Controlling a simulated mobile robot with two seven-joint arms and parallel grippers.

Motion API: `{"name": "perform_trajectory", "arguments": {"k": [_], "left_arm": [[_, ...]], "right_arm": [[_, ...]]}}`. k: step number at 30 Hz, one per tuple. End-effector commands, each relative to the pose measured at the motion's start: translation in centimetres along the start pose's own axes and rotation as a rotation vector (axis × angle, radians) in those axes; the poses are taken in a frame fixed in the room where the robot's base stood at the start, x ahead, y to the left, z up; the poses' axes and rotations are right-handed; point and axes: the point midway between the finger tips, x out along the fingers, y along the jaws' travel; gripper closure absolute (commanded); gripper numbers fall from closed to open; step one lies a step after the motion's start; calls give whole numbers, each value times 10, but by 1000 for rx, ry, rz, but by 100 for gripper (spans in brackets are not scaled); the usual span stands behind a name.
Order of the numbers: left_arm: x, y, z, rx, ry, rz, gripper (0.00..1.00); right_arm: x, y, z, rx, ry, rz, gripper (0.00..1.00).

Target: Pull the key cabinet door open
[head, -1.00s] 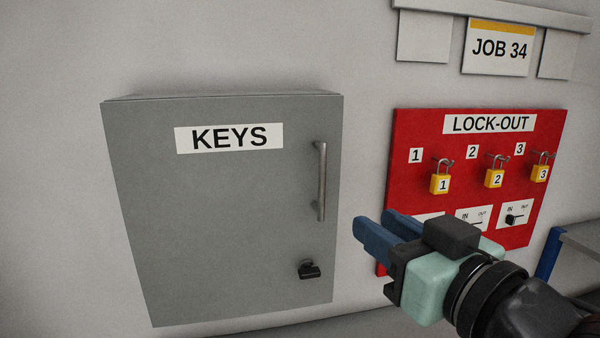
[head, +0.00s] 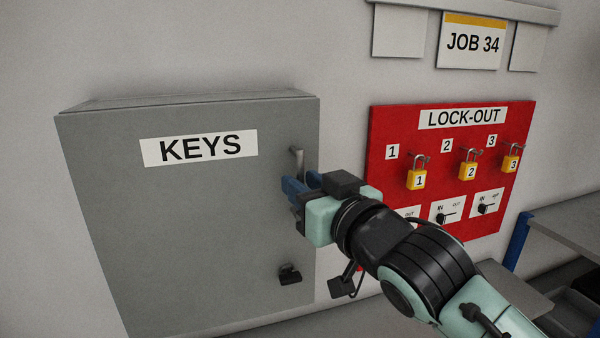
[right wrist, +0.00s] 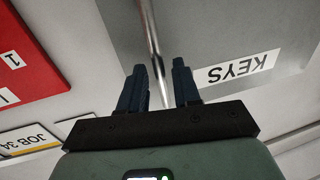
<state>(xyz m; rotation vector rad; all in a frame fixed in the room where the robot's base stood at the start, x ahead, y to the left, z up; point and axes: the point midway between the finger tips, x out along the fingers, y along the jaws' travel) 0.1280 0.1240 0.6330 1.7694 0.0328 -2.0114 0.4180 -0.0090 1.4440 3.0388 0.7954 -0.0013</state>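The grey key cabinet (head: 200,230) hangs on the wall, its KEYS-labelled door shut. In the head view, the top of its vertical metal handle (head: 297,161) shows at the door's right side; my right gripper (head: 288,190) hides much of the rest. The gripper's blue fingers are at the handle. In the right wrist view, the handle bar (right wrist: 150,30) runs down between the two fingers (right wrist: 160,72), which are open with a gap between them. Whether they touch the bar I cannot tell. A black lock (head: 290,274) sits below the handle. My left gripper is not in view.
A red LOCK-OUT board (head: 385,180) with several yellow padlocks and switches is on the wall to the right, behind my right arm. A JOB 34 sign (head: 471,43) hangs above it. A grey bench (head: 570,225) with a blue leg stands at far right.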

Motion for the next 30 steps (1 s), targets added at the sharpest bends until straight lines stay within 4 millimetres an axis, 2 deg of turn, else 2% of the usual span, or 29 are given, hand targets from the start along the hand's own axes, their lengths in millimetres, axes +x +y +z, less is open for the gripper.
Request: {"name": "perform_trajectory", "arguments": {"k": [6,14,15,18,30], "left_arm": [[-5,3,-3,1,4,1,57],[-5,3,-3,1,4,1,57],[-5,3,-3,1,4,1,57],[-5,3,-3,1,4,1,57],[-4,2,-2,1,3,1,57]], "right_arm": [[17,0,0,1,0,0,68],[18,0,0,1,0,1,68],[18,0,0,1,0,1,71],[18,0,0,1,0,1,100],[18,0,1,1,0,1,100]]}}
